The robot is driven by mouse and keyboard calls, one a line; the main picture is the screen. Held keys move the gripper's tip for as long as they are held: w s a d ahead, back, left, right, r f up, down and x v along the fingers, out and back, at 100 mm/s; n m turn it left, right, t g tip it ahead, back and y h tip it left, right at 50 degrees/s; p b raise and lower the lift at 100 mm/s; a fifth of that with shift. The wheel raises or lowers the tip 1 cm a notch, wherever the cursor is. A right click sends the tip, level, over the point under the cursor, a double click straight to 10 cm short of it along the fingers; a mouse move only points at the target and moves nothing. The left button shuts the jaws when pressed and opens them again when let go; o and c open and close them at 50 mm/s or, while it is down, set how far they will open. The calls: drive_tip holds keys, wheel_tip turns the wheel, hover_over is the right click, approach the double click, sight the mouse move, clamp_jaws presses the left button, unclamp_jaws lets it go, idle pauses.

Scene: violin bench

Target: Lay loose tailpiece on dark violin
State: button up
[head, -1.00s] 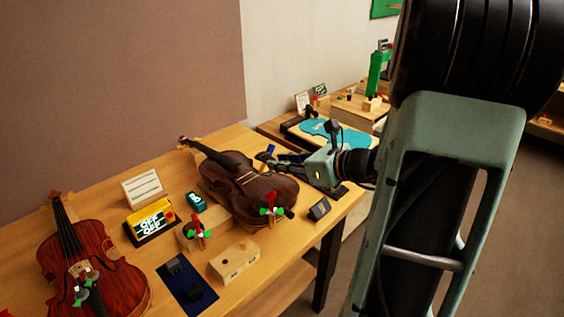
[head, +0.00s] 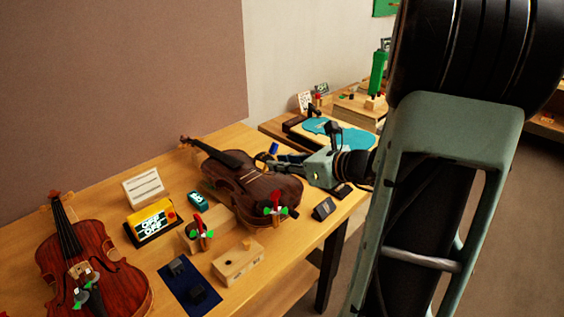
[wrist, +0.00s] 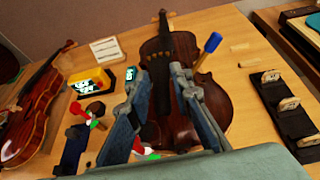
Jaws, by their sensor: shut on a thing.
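The dark violin (head: 232,172) lies on the bench with its neck toward the back left. It also shows below my gripper in the wrist view (wrist: 184,50). My gripper (head: 268,158) is over the right side of the violin's body in the head view. In the wrist view my gripper (wrist: 160,80) has its two fingers on either side of a narrow dark piece, which looks like the loose tailpiece (wrist: 160,92). Its dark colour blends with the violin, so I cannot tell whether it touches the top.
A red-green clamp (head: 276,205) stands at the violin's near end. A reddish violin (head: 85,255) lies at left. A wooden block (head: 237,262) and a blue mat (head: 187,288) are in front. A blue-handled tool (wrist: 208,50) and black rack (wrist: 285,110) are to the right.

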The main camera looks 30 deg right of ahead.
drive_tip(key=b, duration=0.3)
hover_over(282, 198)
drive_tip(key=shift+w+f, duration=0.15)
drive_tip(key=shift+f, duration=2.1)
drive_tip(key=shift+f+b, duration=2.35)
drive_tip(key=o, duration=1)
drive_tip(key=v, duration=1.2)
